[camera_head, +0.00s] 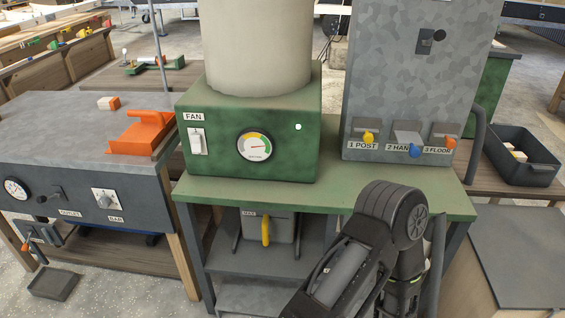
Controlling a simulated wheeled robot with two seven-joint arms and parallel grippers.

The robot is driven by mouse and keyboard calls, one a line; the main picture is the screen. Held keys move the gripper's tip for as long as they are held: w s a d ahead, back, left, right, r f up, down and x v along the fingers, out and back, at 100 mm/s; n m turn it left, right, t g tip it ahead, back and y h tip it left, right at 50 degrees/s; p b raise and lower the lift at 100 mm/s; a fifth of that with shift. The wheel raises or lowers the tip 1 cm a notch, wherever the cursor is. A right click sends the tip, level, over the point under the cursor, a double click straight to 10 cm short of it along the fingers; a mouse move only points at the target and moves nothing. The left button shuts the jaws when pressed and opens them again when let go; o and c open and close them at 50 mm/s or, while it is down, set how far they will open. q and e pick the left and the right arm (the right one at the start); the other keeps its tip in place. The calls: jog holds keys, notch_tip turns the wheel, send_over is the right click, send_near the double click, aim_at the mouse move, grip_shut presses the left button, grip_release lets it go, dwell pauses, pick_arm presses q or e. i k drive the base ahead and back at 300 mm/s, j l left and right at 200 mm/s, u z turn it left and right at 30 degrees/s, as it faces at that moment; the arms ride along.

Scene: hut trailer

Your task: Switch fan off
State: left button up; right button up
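The fan switch (197,141) is a small pale switch on the left of the green box's front, under the label FAN (193,117). Its rocker position is too small to read. The green box (225,160) also bears a round dial (254,146), whose needle points right, and a small bright whitish light (298,127). A pale cylinder stands on the box. Black links of my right arm rise at the lower right of the box, apart from the switch. Neither gripper's fingers show.
The green table (400,200) carries the box and a grey cabinet (412,80) with several coloured levers. A grey bench (60,125) with an orange tool (143,132) stands left. A black crate (530,170) stands right. Space before the switch looks clear.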

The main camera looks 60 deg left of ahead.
aim_at(196, 139)
jog(key=i, duration=0.45)
jog(key=u, duration=2.95)
